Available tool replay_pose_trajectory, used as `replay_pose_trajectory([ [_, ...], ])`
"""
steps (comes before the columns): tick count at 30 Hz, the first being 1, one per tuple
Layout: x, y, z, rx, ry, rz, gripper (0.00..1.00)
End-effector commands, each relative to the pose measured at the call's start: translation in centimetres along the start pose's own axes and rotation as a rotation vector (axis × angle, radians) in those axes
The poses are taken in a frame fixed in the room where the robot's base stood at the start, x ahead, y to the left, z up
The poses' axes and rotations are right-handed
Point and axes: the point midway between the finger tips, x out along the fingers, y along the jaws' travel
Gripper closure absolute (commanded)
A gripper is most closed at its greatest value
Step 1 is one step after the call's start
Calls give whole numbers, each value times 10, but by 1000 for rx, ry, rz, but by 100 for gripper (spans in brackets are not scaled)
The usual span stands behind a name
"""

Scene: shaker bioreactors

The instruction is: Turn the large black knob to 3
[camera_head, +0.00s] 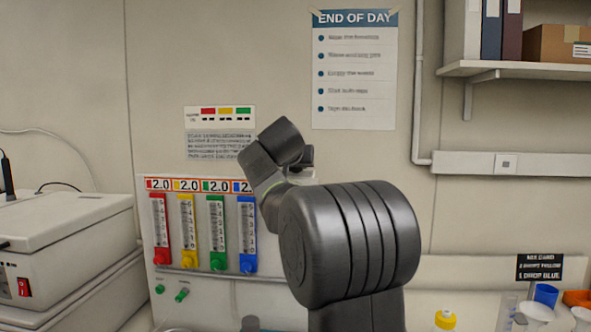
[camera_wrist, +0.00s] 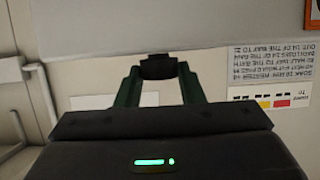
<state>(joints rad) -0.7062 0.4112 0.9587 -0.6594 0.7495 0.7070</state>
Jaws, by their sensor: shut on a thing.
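The large black knob (camera_wrist: 158,67) shows in the wrist view at the top centre, against a pale panel. The dark green fingers of my gripper (camera_wrist: 158,75) reach up to either side of it and are shut on it. The knob's pointer and any scale around it do not show, so its setting cannot be read. In the head view my arm covers the knob and the fingertips.
A panel (camera_head: 200,272) left of my arm carries red (camera_head: 161,255), yellow (camera_head: 189,258), green (camera_head: 218,260) and blue (camera_head: 248,262) flowmeter knobs under 2.0 labels. A white device (camera_head: 60,235) stands at far left. Small cups (camera_head: 545,294) and a yellow-capped bottle (camera_head: 445,319) are at right.

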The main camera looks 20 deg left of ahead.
Motion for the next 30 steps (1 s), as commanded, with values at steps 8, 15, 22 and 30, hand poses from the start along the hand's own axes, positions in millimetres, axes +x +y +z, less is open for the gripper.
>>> replay_pose_trajectory([
  [8, 0, 0, 1, 0, -3, 0, 48],
  [15, 0, 0, 0, 0, -2, -1, 44],
  [22, -14, 0, 0, 0, 1, -2, 44],
  [30, -72, -1, 2, 1, 2, -5, 44],
])
